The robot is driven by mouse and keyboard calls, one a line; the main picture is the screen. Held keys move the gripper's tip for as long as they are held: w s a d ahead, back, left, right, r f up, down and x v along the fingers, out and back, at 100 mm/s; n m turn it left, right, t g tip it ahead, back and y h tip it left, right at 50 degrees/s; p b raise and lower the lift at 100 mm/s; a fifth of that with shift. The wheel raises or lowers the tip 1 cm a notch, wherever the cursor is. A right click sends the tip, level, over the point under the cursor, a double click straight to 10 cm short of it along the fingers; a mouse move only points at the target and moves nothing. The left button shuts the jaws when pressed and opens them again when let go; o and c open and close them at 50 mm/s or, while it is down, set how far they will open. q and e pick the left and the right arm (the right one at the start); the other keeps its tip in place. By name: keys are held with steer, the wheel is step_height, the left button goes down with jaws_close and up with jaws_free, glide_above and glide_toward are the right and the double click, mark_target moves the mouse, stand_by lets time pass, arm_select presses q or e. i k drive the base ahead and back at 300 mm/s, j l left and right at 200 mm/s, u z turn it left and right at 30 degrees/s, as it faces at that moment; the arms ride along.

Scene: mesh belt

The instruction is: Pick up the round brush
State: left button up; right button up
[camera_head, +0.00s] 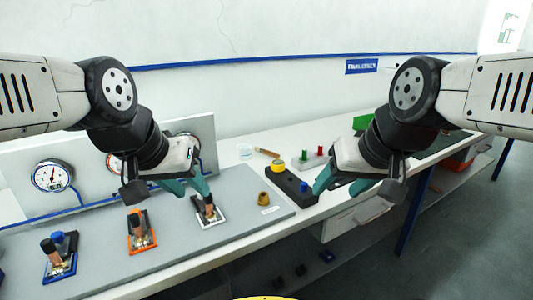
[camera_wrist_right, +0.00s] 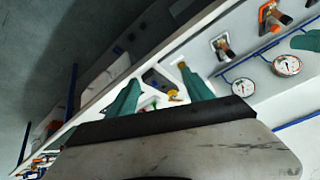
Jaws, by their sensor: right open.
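A thin brown-handled stick (camera_head: 267,152), the only thing here that looks like a brush, lies flat at the back of the bench; its tip is too small to make out. My left gripper (camera_head: 191,188) is over the grey mat, left of and in front of the stick, with its teal fingers apart and nothing seen between them. My right gripper (camera_head: 340,186) is right of the stick, over the bench near the dark block. Its fingers are open and empty; they also show in the right wrist view (camera_wrist_right: 160,88). I cannot pick out the stick surely in the wrist view.
A clear cup (camera_head: 245,149) stands left of the stick. A dark block (camera_head: 290,180) with yellow and blue parts, a pale block (camera_head: 309,162) with green and red pegs, and a brass piece (camera_head: 264,198) are nearby. A gauge panel (camera_head: 90,168) stands at the left.

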mark_target(271, 153)
steer(key=i+l+u, duration=0.2)
steer(key=l+u, duration=0.15)
steer(key=i+l+u, duration=0.15)
steer(key=l+u, duration=0.25)
steer(key=i+l+u, duration=0.1)
steer(key=l+u, duration=0.25)
steer(key=l, duration=0.15)
steer(key=l+u, duration=0.4)
